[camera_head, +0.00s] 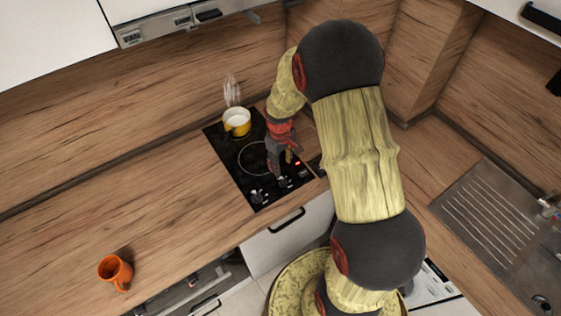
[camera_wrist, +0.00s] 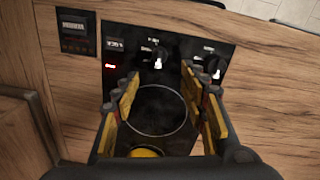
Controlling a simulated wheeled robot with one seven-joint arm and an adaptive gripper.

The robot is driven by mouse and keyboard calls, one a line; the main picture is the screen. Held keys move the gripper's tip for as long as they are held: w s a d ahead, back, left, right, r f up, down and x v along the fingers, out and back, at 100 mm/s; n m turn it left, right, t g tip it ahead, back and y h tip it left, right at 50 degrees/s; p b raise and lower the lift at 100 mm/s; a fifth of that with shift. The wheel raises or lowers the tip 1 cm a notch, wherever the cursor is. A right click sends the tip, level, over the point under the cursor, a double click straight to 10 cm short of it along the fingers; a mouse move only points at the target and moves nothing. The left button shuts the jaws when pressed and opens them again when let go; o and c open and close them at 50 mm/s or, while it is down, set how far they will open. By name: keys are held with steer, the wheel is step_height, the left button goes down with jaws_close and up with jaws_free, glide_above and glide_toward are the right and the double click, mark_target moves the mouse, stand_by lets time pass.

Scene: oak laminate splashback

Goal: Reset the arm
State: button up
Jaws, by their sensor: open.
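My gripper (camera_head: 284,166) is over the front part of the black cooktop (camera_head: 225,148) in the head view, pointing down. In the wrist view its yellow-padded fingers (camera_wrist: 160,82) are spread apart with nothing between them. Past the fingers lie a ring-marked burner (camera_wrist: 158,110) and the knobs (camera_wrist: 158,57) of the cooktop. My arm reaches from the lower right of the head view, bent over the counter. I cannot tell whether the fingertips touch the cooktop.
A yellow pot (camera_head: 237,122) stands on the rear burner with white steam above it; its edge shows in the wrist view (camera_wrist: 146,153). An orange mug (camera_head: 115,271) stands on the counter at left. A sink (camera_head: 500,222) is at right. Counter between mug and cooktop is clear.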

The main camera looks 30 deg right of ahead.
stand_by(0.3)
steer(key=s+a+r+m+t+b, duration=0.1)
steer(key=s+a+r+t+b, duration=0.1)
steer(key=s+a+r+b, duration=0.4)
steer(key=s+a+r+m+t+b, duration=0.1)
steer(key=s+a+r+t+b, duration=0.2)
steer(key=s+a+r+b, duration=0.4)
steer(key=s+r+b, duration=0.2)
steer(key=s+b, duration=0.1)
steer(key=s, duration=0.4)
steer(key=shift+a+r+m+y, duration=0.25)
steer(key=shift+a+m+y, duration=0.05)
steer(key=shift+m, duration=0.1)
